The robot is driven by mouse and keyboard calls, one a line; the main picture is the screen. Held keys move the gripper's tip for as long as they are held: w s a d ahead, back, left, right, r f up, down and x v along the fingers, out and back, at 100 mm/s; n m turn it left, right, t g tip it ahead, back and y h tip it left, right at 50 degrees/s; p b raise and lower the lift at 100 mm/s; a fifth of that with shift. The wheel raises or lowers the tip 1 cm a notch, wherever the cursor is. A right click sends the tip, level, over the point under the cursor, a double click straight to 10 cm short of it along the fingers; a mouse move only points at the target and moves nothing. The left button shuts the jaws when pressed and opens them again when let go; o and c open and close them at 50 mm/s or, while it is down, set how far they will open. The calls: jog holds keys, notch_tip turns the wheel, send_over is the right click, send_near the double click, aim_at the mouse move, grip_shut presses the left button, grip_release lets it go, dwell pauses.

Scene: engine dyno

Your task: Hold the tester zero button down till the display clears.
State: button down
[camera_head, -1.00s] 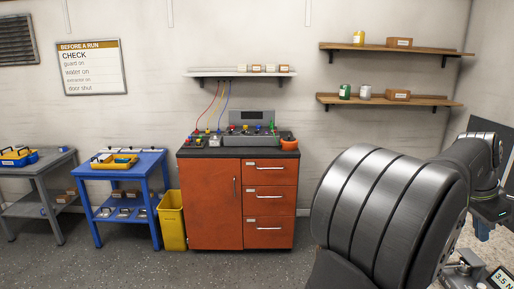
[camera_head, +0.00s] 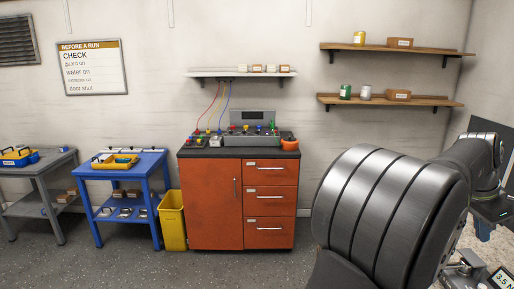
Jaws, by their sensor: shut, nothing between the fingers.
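The tester's display (camera_head: 503,281) shows only in part at the bottom right corner, cut off by the picture edge. It is lit and its visible figures read about 3.5. The zero button cannot be made out. My arm fills the right side, and its far part runs down at the right edge beside the tester area. My gripper's fingers do not show; they are outside the picture or hidden.
A metal fixture (camera_head: 464,270) stands left of the display. A red cabinet (camera_head: 215,205) with a test panel (camera_head: 252,117) stands at the wall. A yellow bin (camera_head: 172,220) and blue trolley (camera_head: 104,184) stand left. Shelves hang above. The floor in front is clear.

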dwell(0.6)
jog(key=n+t+h, duration=0.2)
jog(key=n+h, duration=0.2)
jog(key=n, duration=0.7)
send_over(482, 288)
jog(key=f, duration=0.5)
jog(key=shift+a+f, duration=0.25)
jog(key=shift+f, duration=0.05)
jog(key=shift+f, duration=4.4)
jog(key=shift+f, duration=0.4)
jog(key=shift+f, duration=0.45)
